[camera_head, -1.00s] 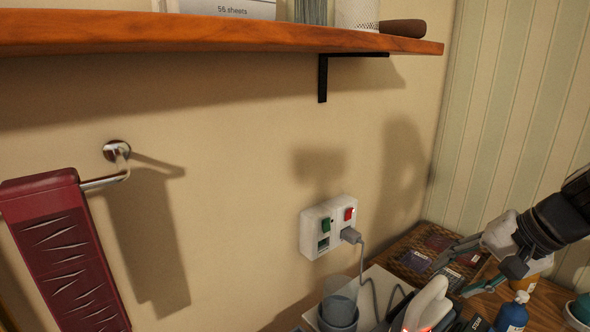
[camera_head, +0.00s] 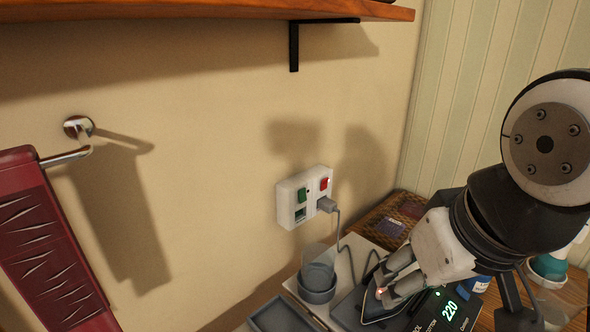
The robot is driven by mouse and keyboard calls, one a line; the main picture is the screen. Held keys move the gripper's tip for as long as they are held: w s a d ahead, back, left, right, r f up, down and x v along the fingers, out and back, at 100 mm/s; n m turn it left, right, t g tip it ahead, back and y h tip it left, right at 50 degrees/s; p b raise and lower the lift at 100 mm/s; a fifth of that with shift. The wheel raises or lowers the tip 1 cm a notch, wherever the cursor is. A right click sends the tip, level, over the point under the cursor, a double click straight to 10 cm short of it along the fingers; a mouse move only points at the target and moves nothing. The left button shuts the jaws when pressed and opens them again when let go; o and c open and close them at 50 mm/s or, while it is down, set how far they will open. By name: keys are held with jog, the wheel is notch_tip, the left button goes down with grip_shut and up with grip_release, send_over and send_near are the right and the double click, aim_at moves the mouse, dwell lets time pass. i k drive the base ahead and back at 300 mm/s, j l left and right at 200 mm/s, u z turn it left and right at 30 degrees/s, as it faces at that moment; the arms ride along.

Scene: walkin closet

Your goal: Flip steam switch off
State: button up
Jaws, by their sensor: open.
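A white wall box (camera_head: 291,207) holds a green rocker switch (camera_head: 303,195) and a red rocker switch (camera_head: 324,184). A grey plug sits in its lower right socket. A dark device with a lit display reading "220" (camera_head: 449,311) is on the tabletop at lower right. No label reading "steam" is legible on any switch. A small red-orange glow shows by the fingertips. Whether the fingers touch anything is unclear.
A grey cup (camera_head: 318,280) and a grey tray (camera_head: 287,319) stand left of my gripper. A cord hangs from the plug. Bottles crowd the right.

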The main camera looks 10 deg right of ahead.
aim_at(463, 294)
jog(key=z, duration=0.8)
jog(key=l+u, duration=0.15)
jog(key=l, duration=0.15)
jog(key=i+l+u, duration=0.15)
jog(key=l, duration=0.1)
